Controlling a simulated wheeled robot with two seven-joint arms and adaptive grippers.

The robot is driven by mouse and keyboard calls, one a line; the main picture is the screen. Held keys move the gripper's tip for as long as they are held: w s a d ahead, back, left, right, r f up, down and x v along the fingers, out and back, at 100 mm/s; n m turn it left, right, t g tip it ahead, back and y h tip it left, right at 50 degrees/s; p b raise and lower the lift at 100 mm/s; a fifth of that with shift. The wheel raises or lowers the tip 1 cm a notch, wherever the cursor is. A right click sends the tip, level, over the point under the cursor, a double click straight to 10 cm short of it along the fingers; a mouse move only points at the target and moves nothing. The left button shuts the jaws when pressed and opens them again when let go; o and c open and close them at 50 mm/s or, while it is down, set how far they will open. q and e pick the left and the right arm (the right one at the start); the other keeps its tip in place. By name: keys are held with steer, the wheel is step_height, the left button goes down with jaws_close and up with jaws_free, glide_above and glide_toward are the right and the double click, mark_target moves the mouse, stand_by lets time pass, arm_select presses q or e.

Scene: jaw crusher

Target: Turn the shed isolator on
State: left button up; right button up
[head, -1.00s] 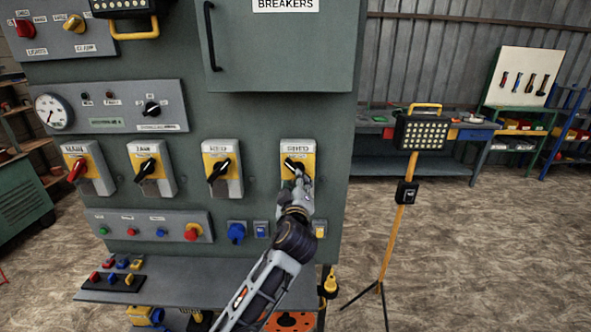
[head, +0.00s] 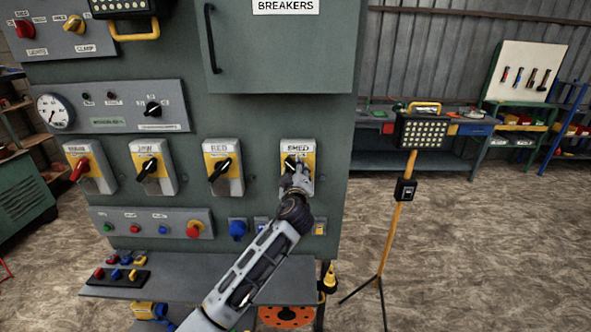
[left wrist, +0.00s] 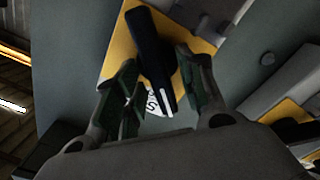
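The shed isolator (head: 308,165) is a grey and yellow box with a black rotary handle, at the right end of a row on the green panel. My left gripper (head: 296,171) is in front of it and covers part of the handle in the head view. In the left wrist view the black handle (left wrist: 153,58) with a white tip mark lies slanted to the yellow plate (left wrist: 118,62). My left gripper (left wrist: 160,90) is open there, one finger on each side of the handle, with gaps visible. Whether either finger touches it I cannot tell. My right gripper is not in view.
Similar isolators stand to the left: one with a red handle (head: 80,169), then two with black handles. A button strip (head: 150,226) and blue socket (head: 237,229) sit below. A work lamp (head: 422,131) on a yellow stand is at right. Open floor lies beyond.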

arm_select(q)
steer(key=shift+w, duration=0.25)
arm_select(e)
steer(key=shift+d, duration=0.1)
arm_select(q)
jaws_close()
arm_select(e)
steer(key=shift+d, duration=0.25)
arm_select(q)
steer(key=shift+f, duration=0.1)
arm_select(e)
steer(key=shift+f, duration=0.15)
